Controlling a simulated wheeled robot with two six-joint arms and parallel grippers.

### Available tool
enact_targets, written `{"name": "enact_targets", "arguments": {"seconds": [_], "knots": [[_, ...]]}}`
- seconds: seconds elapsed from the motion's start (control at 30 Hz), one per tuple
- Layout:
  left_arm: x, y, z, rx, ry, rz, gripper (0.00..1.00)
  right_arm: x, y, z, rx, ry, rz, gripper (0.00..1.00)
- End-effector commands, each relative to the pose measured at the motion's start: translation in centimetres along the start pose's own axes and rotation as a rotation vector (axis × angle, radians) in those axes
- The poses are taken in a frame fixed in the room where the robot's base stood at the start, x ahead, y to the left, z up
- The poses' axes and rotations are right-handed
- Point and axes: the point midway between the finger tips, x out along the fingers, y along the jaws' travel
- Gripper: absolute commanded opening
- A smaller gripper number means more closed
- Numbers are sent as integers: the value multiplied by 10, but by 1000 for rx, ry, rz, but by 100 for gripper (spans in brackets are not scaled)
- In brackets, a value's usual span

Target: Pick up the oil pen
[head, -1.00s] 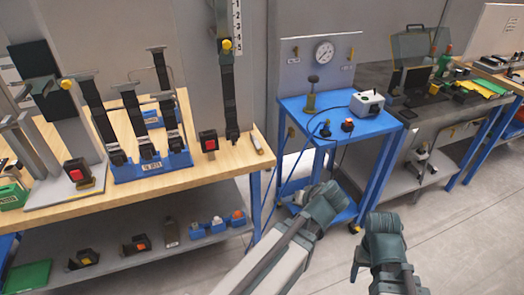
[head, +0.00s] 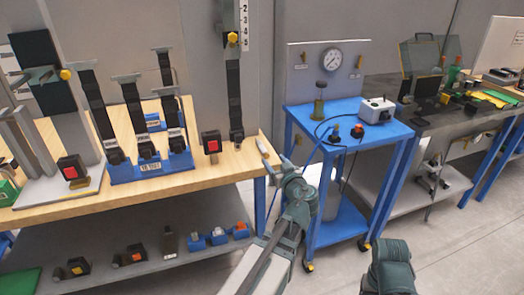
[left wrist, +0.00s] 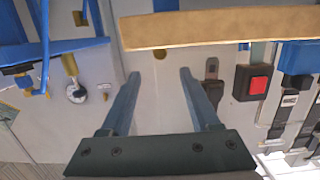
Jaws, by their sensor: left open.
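A small, slim pale object that looks like the oil pen (head: 262,146) lies on the wooden bench top (head: 226,165), near its right end. My left gripper (head: 270,160) is close to the bench's right corner, just in front of the pen, and appears apart from it. In the left wrist view the left gripper (left wrist: 160,74) is open, with nothing between its two fingers. I cannot make out the pen in that view. My right gripper (head: 376,284) is low at the bottom right of the head view, away from the bench; its fingers are mostly hidden.
A blue cart (head: 335,138) with a gauge panel stands right of the bench. The bench edge (left wrist: 200,27) crosses the left wrist view. Floor is clear at bottom right.

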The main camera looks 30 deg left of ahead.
Motion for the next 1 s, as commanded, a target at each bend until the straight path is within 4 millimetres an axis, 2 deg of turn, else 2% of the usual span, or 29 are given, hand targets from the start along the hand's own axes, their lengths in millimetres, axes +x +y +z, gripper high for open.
{"name": "enact_targets", "arguments": {"seconds": [0.03, 0.1, 0.3, 0.73, 1.0], "knots": [[14, 1, 1, -1, 0, -4, 62, 3, 0, 0, 0, 0, 0, 64], [28, 2, 2, -1, -1, -4, 62, 6, 0, 0, 0, 0, 0, 64], [58, 1, 1, 0, -1, -2, 62, 10, -1, -1, 0, 0, 0, 64], [73, 0, 1, 1, -1, -1, 62, 12, -1, -1, 0, 0, 0, 64], [109, 0, 4, -1, -2, -2, 62, 19, -2, -1, 0, 0, 0, 64]]}}
